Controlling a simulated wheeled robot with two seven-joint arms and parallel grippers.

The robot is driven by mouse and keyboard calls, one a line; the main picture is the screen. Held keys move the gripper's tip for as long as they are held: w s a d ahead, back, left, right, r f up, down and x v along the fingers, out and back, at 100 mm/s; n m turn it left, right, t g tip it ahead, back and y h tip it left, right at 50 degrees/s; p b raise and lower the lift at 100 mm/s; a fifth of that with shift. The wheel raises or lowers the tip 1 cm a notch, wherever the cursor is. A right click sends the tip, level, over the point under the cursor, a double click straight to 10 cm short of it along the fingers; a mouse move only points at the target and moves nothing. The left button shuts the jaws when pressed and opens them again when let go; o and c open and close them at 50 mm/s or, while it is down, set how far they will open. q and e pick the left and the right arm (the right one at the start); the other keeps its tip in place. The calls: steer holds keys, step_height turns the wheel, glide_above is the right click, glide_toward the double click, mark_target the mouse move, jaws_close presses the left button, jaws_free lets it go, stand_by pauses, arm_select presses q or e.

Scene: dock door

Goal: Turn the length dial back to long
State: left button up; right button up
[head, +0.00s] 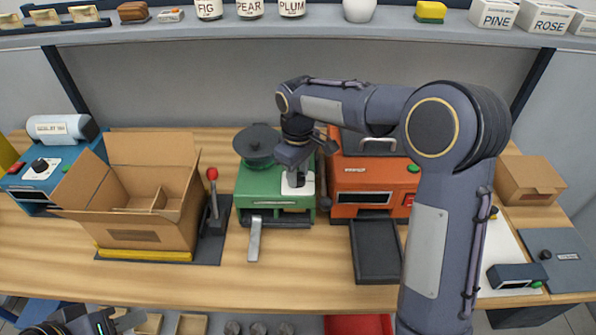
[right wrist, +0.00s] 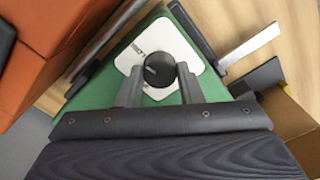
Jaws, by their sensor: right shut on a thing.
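The green machine (head: 250,183) stands on the bench, with a white plate (right wrist: 190,50) on its top. A round black dial (right wrist: 158,68) sits on this plate. My right gripper (head: 296,177) reaches down over the machine, its fingers (right wrist: 160,88) on either side of the dial and shut on it. The gripper hides most of the dial in the head view. The plate's marks are too small to read, and I cannot tell the dial's setting. Part of my left gripper (head: 118,322) shows low at the bottom left edge; its fingers are not clear.
An open cardboard box (head: 150,235) and a red-knobbed lever (head: 213,205) stand left of the green machine. An orange machine (head: 365,180) stands close on its right. A metal lever (head: 254,240) sticks out in front. Bare wood lies at the front.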

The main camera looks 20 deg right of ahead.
mark_target(299, 177)
steer(key=o, duration=1)
steer(key=shift+r, duration=0.1)
step_height(299, 177, up, 8)
steer(key=shift+f+b, duration=0.25)
steer(key=shift+b, duration=0.05)
steer(key=shift+r, duration=0.1)
steer(key=s+d+r+m+t+y, duration=0.1)
steer(key=s+d+m+t+y, duration=0.2)
steer(key=s, duration=0.7)
steer(key=s+d+m+t, duration=0.1)
steer(key=s+d+m, duration=0.25)
steer(key=s, duration=0.65)
steer(key=s+f+m, duration=0.1)
steer(key=s, duration=0.1)
steer(key=s+f+t, duration=0.1)
steer(key=s+f, duration=0.1)
steer(key=s, duration=0.1)
steer(key=s+a+f+m, duration=0.1)
steer(key=s, duration=0.2)
steer(key=shift+s+f+m+t+y, duration=0.1)
steer(key=shift+f+m+t+y, duration=0.2)
steer(key=shift+f+m+y, duration=0.1)
